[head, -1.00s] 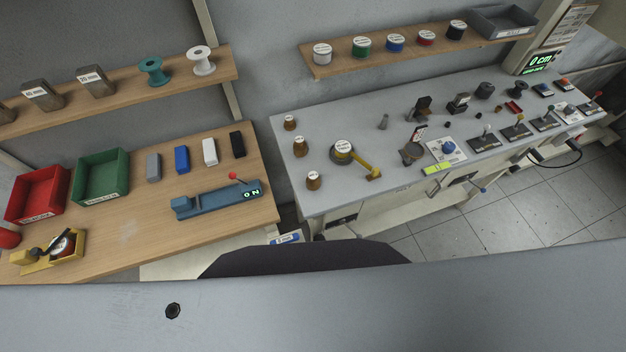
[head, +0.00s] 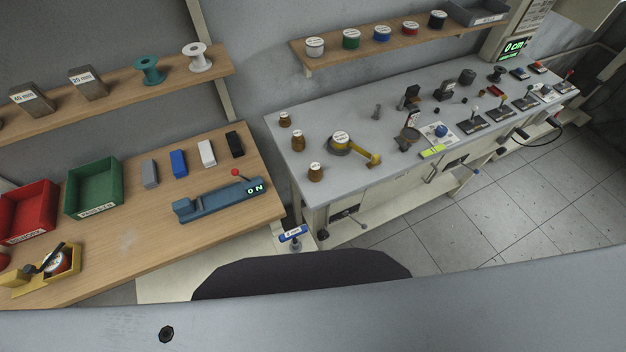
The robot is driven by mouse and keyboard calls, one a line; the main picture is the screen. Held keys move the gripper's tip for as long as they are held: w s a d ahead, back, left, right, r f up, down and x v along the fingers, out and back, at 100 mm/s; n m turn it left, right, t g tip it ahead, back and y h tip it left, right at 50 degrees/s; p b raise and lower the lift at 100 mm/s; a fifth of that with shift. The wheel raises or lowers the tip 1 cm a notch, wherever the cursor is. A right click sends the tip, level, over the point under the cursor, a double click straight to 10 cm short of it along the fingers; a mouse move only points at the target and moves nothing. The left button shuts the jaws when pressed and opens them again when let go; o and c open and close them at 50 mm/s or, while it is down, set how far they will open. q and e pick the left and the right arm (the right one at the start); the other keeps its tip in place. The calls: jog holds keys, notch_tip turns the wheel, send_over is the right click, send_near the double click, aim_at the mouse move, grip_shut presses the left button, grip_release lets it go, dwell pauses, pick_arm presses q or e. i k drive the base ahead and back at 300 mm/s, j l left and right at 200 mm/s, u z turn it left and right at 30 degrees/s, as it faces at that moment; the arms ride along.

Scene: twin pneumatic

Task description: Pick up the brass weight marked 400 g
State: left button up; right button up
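Three small brass weights stand upright near the left end of the grey bench: a back one (head: 285,119), a middle one (head: 298,141) and a front one (head: 316,172). Each has a pale label on top. The labels are too small to read, so I cannot tell which is marked 400 g. Nothing holds the weights. Neither of my grippers is in view.
A yellow-handled device (head: 352,149) with a round labelled top sits right of the weights. The grey bench (head: 350,118) holds several devices further right. A wooden bench (head: 130,235) at left carries bins, coloured blocks and a blue gauge (head: 215,202). Tiled floor lies at right.

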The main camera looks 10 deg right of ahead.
aim_at(315, 173)
jog(key=k+j+z, duration=0.3)
jog(key=j, duration=0.25)
jog(key=k+j+z, duration=0.25)
jog(key=k+j, duration=0.2)
